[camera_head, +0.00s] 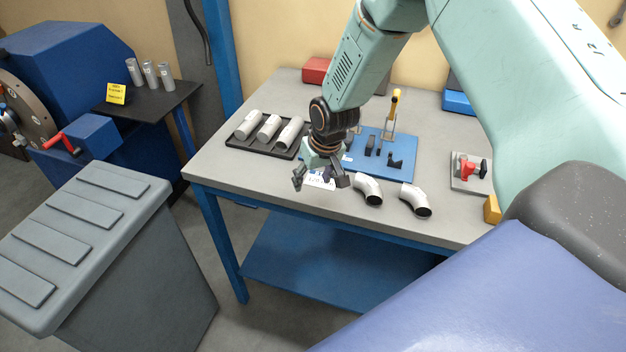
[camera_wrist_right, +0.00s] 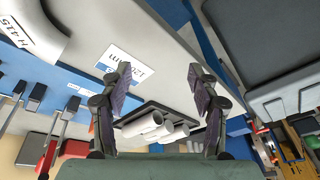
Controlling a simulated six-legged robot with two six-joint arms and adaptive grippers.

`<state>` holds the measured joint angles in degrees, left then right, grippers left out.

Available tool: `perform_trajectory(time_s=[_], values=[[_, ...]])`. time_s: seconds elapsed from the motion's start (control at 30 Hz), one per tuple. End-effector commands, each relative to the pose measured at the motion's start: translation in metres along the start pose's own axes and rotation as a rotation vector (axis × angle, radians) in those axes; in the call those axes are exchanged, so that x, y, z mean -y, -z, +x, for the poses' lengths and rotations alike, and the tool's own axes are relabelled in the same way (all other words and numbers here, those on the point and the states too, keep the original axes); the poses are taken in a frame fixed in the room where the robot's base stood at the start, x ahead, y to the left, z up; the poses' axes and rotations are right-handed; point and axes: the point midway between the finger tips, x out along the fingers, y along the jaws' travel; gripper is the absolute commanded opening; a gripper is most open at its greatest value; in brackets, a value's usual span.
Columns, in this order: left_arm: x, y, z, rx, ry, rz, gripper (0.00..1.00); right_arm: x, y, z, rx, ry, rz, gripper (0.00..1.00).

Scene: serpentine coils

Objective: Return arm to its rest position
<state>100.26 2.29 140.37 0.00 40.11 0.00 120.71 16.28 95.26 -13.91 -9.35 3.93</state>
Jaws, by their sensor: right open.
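My right arm reaches in from the upper right in the head view. Its gripper (camera_head: 320,182) hangs over the front edge of the grey workbench (camera_head: 440,221), open, with nothing between its fingers. In the right wrist view the two fingers of the right gripper (camera_wrist_right: 160,92) stand well apart, with the dark tray and its pale tubes showing beyond them. My left gripper is not in view.
A black tray (camera_head: 237,142) holds pale tubes. Two bent pipes (camera_head: 369,189) lie near the front edge. A blue fixture board (camera_head: 400,165) and a red clamp (camera_head: 468,168) stand nearby. A lidded grey bin (camera_head: 120,250) stands at the left.

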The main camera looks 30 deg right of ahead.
Motion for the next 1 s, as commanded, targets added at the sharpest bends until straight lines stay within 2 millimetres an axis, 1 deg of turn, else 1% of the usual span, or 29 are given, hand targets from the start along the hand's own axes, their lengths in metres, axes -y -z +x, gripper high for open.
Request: perform_trajectory(time_s=[0.53, 0.57, 0.63, 0.67, 0.77, 0.8, 0.87, 0.9, 0.97, 1.0], values=[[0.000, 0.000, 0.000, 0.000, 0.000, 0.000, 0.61, 0.001, -0.002, 0.001, 0.001, 0.001, -0.002, 0.61], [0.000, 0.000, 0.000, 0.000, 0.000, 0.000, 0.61, 0.001, -0.003, 0.001, 0.002, 0.001, -0.002, 0.61], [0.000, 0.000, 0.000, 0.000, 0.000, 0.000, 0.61, 0.004, -0.012, 0.005, 0.010, 0.003, -0.004, 0.61], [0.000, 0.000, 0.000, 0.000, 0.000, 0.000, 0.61, 0.006, -0.019, 0.008, 0.017, 0.005, -0.006, 0.61], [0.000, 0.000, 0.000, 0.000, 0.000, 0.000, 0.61, 0.018, -0.058, 0.024, 0.050, 0.015, -0.012, 0.61], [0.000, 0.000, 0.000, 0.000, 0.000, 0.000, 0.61, 0.023, -0.079, 0.031, 0.065, 0.019, -0.015, 0.61], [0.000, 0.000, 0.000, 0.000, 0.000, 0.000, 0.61, 0.031, -0.114, 0.040, 0.090, 0.024, -0.019, 0.61], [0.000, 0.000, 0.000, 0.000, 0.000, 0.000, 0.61, 0.036, -0.139, 0.044, 0.108, 0.026, -0.021, 0.61], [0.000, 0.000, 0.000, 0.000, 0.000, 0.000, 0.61, 0.041, -0.176, 0.048, 0.134, 0.026, -0.023, 0.61], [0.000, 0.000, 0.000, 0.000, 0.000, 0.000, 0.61, 0.044, -0.200, 0.049, 0.150, 0.024, -0.024, 0.61]])
